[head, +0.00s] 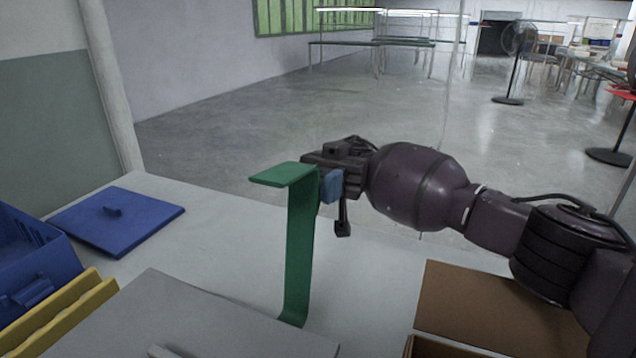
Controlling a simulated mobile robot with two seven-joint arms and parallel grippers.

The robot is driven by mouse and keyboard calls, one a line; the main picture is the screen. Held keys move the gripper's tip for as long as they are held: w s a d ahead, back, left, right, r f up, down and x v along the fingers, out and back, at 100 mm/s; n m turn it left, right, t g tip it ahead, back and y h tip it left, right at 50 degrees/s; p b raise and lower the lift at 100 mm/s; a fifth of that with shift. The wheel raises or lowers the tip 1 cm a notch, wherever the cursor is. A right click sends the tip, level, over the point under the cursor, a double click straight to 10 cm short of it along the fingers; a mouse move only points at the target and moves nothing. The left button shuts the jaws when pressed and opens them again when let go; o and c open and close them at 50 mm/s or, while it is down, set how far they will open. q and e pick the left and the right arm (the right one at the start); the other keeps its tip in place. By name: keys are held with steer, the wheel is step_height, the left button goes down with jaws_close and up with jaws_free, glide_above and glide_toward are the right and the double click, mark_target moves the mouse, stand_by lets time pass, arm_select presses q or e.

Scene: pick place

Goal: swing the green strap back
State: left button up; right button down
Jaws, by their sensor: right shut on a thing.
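The green strap (299,245) stands upright near the middle of the head view. Its top bends over to the left as a short flat flap, and its lower end curves near a grey panel. My right gripper (328,186) comes in from the right and is shut on the strap's upper right edge, just below the bend. A small blue piece shows at the gripper's fingers. My left gripper is not in view.
A blue lid (150,225) lies on the white table (215,225), with a blue crate (30,265) and a yellow ridged piece (75,305) at the left. A grey panel (190,325) lies in front. A brown board (480,305) lies at the right under my arm.

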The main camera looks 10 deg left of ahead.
steer(key=c, duration=0.9)
jaws_free()
arm_select(q)
steer(key=p, duration=0.1)
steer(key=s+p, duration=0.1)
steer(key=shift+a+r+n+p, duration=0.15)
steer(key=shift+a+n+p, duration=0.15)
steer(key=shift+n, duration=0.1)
arm_select(e)
step_height(320, 180, up, 20)
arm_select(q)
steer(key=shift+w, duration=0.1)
